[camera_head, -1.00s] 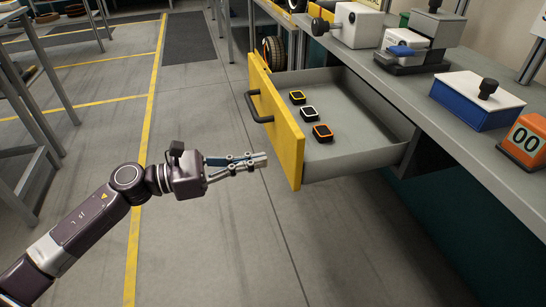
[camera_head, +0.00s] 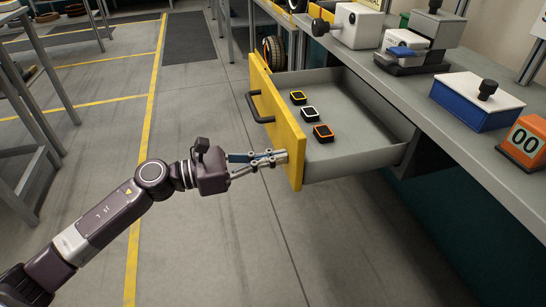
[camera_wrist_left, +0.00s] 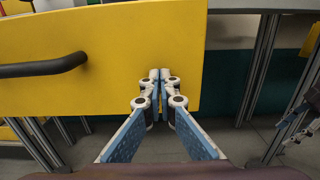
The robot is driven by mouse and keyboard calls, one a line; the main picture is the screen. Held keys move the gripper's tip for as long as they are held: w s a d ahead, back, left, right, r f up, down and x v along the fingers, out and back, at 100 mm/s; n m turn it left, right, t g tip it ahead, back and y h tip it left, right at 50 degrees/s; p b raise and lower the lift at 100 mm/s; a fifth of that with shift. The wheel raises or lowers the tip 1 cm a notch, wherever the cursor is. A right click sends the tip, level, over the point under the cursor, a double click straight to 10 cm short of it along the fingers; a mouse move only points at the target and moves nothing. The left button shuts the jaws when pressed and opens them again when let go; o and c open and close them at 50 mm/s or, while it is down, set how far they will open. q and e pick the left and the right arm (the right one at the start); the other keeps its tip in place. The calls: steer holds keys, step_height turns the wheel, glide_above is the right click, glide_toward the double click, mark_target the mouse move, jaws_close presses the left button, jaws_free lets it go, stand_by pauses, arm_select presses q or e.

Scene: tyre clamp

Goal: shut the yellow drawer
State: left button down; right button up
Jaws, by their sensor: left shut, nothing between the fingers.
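The yellow drawer (camera_head: 284,134) stands pulled out from under the workbench, with a dark bar handle (camera_head: 254,106) on its front. Its yellow front also fills much of the left wrist view (camera_wrist_left: 110,45), with the handle (camera_wrist_left: 45,67) at the left. My left gripper (camera_head: 283,157) is shut and empty, its fingertips at the lower near part of the drawer front, right of the handle in the wrist view (camera_wrist_left: 160,75). I cannot tell whether the tips touch the front. Three small square items, yellow, white and orange (camera_head: 310,113), lie in the drawer.
The grey workbench (camera_head: 450,115) runs along the right, carrying a blue box with a white lid (camera_head: 478,101), an orange "00" block (camera_head: 523,141) and grey-white devices (camera_head: 418,40). A tyre (camera_head: 274,53) stands behind the drawer. The floor left of the drawer is clear.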

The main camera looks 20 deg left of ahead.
arm_select(q)
steer(key=p+x, duration=0.1)
steer(key=x, duration=1.2)
steer(key=shift+w+d+r+p, duration=0.15)
steer(key=shift+d+p, duration=0.15)
steer(key=shift+p, duration=0.05)
steer(key=b+x, duration=0.1)
steer(key=x, duration=1.1)
steer(key=shift+w, duration=0.1)
arm_select(e)
steer(key=shift+s+d+r, duration=0.1)
steer(key=shift+s+d, duration=0.1)
steer(key=shift+s, duration=0.35)
arm_select(q)
steer(key=shift+a, duration=0.1)
